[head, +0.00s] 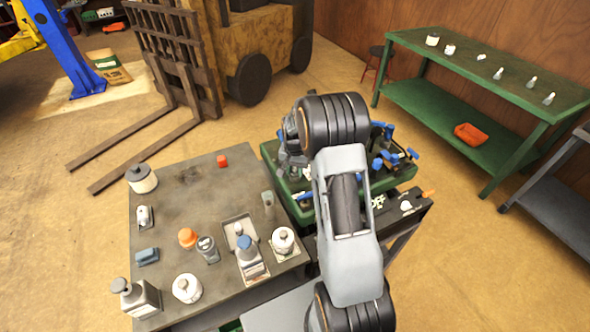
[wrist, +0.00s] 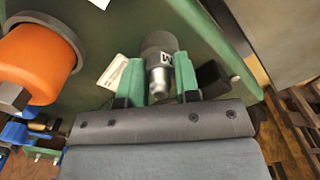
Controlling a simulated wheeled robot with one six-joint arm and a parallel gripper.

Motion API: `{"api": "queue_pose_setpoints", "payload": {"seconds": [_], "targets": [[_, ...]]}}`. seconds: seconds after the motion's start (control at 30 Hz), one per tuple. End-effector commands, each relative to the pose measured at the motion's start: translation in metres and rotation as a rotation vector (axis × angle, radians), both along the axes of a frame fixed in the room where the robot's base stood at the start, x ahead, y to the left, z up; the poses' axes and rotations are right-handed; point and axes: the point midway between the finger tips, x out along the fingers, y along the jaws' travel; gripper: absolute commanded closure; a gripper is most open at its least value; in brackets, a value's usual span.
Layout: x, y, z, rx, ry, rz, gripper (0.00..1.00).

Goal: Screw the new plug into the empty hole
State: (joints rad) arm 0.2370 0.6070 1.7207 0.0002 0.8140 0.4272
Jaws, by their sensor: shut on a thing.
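In the wrist view, my gripper (wrist: 157,76) has its two green fingers on either side of a new plug (wrist: 160,68). The plug has a dark grey body with a white letter mark and a silver metal section. The gripper is shut on it. It is over the green mower deck (wrist: 105,35). The empty hole cannot be made out, and I cannot tell whether the plug touches it. In the head view, my arm covers much of the green mower deck (head: 272,154), and the plug cannot be made out there.
An orange cylinder (wrist: 40,62) stands left of the fingers, and a black block (wrist: 212,76) is close on the right. Blue and black parts (head: 385,160) stand on the deck. A grey table (head: 185,205) with bottles and jars is on the left. A green bench (head: 470,70) stands back right.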

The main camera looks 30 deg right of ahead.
Motion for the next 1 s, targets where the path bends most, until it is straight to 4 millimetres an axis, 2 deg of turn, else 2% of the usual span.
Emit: {"api": "queue_pose_setpoints", "payload": {"seconds": [0.1, 0.23, 0.67, 1.0], "targets": [[0.0001, 0.0002, -0.0006, 0.0, 0.0, -0.153, 0.95], [0.0, 0.0002, -0.0004, 0.001, 0.001, -0.266, 0.95], [0.0, 0.0003, -0.0003, 0.001, 0.001, -0.325, 0.95], [0.0003, 0.0004, -0.0007, 0.0, 0.001, -0.746, 0.95]]}}
